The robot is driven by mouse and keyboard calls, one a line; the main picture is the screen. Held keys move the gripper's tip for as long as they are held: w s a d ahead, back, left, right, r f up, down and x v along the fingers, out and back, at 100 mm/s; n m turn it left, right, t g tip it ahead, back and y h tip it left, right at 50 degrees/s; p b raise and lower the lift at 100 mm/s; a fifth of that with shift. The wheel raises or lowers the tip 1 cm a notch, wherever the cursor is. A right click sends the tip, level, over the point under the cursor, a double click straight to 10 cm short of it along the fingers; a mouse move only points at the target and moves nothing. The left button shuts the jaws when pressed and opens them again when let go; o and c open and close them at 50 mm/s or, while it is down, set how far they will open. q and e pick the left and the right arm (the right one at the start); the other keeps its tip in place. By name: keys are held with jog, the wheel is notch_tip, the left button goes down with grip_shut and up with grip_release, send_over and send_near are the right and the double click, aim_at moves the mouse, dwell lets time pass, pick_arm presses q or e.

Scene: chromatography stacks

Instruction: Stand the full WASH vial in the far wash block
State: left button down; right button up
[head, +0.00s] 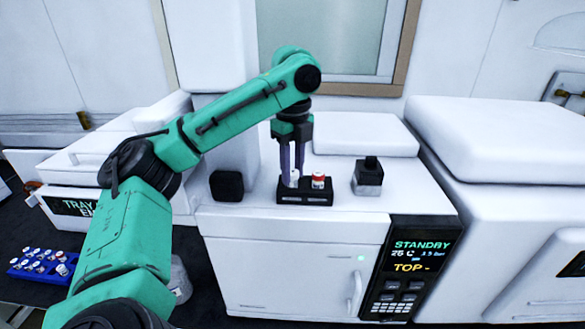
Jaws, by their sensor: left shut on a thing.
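My left gripper (292,165) points down over a small black block (304,198) on top of the white instrument with the STANDBY display. Its fingers are shut on a white vial (294,178) at the left end of the block. The vial looks upright. Its lower part is hidden, so I cannot tell whether it is seated in the block or just above it, and no label is readable. A red-and-white capped vial (318,181) stands at the right end of the same block. My right gripper is not in view.
A blue rack (40,265) with several vials sits low at left, and a clear container (180,280) stands partly behind my arm.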

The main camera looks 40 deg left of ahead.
aim_at(293, 172)
pick_arm(q)
jog(key=c, duration=0.6)
grip_release()
jog(key=shift+f, duration=0.1)
notch_tip(293, 172, up, 12)
jog(key=shift+r, duration=0.25)
jog(key=shift+a, duration=0.1)
jog(key=shift+f, duration=0.1)
